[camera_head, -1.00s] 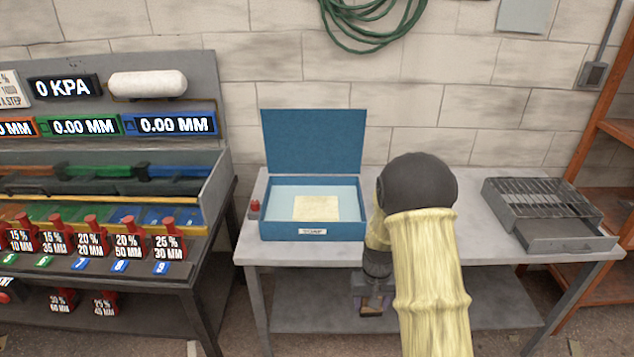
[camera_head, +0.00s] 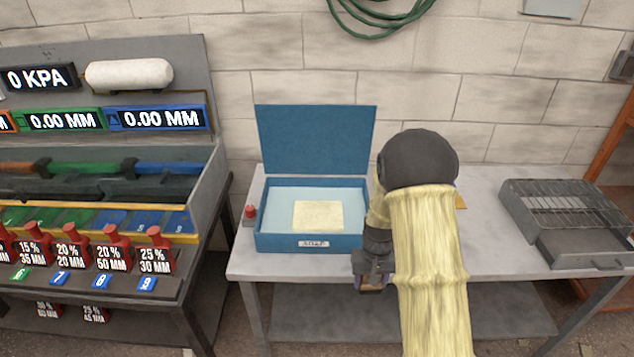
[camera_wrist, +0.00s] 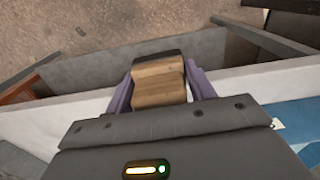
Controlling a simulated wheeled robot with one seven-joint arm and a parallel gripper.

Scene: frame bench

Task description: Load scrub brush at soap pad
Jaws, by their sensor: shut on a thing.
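The soap pad (camera_head: 318,215) is a pale yellow square lying in an open blue box (camera_head: 262,243) with a raised lid and a front label. My gripper (camera_head: 372,287) is in front of the table's front edge, right of and nearer than the box. In the wrist view my gripper (camera_wrist: 160,88) is shut on a wooden block-like thing with a dark end, which looks like the scrub brush (camera_wrist: 158,92). Its bristles cannot be made out. The box's blue (camera_wrist: 300,122) shows at the right edge of the wrist view.
The grey table (camera_head: 480,262) has free room between my arm and a metal rack with a tray (camera_head: 565,222) at right. A red button (camera_head: 250,212) sits left of the box. A bench with red-handled weights (camera_head: 115,250) stands at left. A green hose (camera_head: 380,20) hangs on the wall.

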